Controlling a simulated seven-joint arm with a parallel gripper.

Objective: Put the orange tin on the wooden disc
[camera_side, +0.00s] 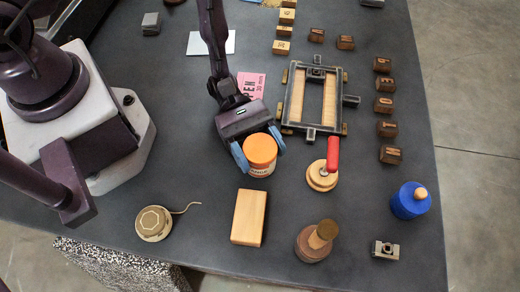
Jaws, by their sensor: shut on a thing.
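The orange tin (260,168) has an orange lid and a paler label band with lettering. My gripper (259,150) is shut on it, with one blue fingertip on each side. The tin is upright; I cannot tell whether its base touches the table. A pale round wooden piece (318,183), which looks like the wooden disc, lies to the right of the tin and apart from it. A red-handled tool (332,153) stands or rests on this piece, covering part of its top.
A metal frame (313,98) lies behind. Letter blocks (384,105) line the right. A round brass-coloured item (152,224) sits left.

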